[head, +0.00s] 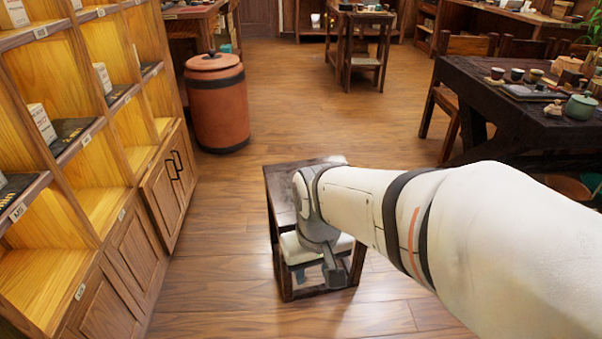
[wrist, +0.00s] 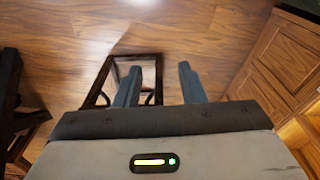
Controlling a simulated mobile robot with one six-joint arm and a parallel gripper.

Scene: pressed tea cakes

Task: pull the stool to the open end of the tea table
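The stool (head: 283,187), dark wood with a square top and an open frame, stands on the floor in the middle of the head view. My arm reaches over it and hides part of its top and right side. In the wrist view, part of an open dark wooden frame, apparently the stool (wrist: 104,72), shows beside and behind my fingers. My gripper (wrist: 159,68) is open, with a wide gap between its fingers. Whether a finger touches the frame I cannot tell. The dark tea table (head: 470,82) stands at the right, with cups and a green pot on it.
Wooden shelving (head: 100,190) with cupboards lines the left. A reddish-brown barrel (head: 217,110) stands beyond it. A small side table (head: 345,45) stands behind. Floor between is clear.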

